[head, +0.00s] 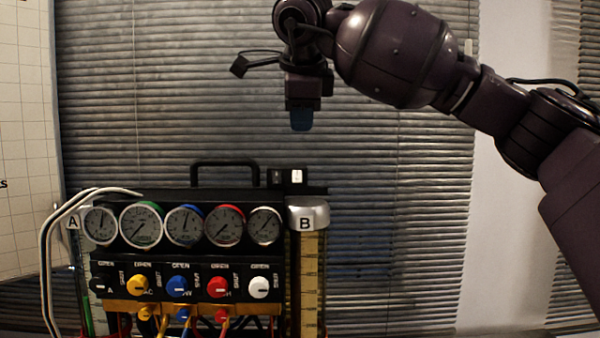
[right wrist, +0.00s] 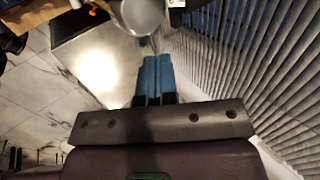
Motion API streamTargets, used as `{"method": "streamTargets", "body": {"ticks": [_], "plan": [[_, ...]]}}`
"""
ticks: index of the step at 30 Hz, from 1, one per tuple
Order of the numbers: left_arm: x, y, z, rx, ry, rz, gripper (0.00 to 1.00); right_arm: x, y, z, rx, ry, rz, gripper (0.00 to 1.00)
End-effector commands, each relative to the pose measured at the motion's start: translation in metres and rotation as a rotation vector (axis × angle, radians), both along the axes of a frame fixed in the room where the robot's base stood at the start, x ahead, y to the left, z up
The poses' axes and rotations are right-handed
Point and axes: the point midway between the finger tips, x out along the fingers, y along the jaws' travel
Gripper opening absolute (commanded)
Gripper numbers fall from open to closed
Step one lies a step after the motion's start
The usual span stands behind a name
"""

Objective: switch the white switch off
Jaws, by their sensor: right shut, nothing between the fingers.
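The white switch (head: 296,176) stands on top of the gauge rig (head: 180,258), at its right end, beside a black switch (head: 274,178). Only a small white and black piece, probably this switch (right wrist: 176,3), shows at the top edge of the right wrist view. I cannot tell the switch's position. My right gripper (head: 301,122) points down, above the white switch and clear of it. Its blue fingers (right wrist: 157,66) are together with nothing between them. My left gripper is in neither view.
A black handle (head: 225,164) rises from the rig top, left of the switches. A silver cap (head: 309,214) tops the tube marked B at right. Several gauges and coloured knobs face front. Blinds (head: 400,220) hang behind. The space around my right gripper is free.

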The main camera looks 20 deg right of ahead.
Motion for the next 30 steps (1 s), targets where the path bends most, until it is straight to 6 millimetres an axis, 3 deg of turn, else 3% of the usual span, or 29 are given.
{"method": "streamTargets", "body": {"ticks": [8, 23, 30], "plan": [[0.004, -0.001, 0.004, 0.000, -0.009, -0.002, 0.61, 0.009, -0.003, -0.013, 0.000, 0.002, -0.002, 0.00], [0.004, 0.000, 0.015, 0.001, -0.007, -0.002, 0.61, 0.055, -0.016, -0.083, 0.001, 0.004, 0.000, 0.00], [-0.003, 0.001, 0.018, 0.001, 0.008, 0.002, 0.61, 0.079, -0.022, -0.099, 0.002, 0.002, 0.000, 0.00]]}}
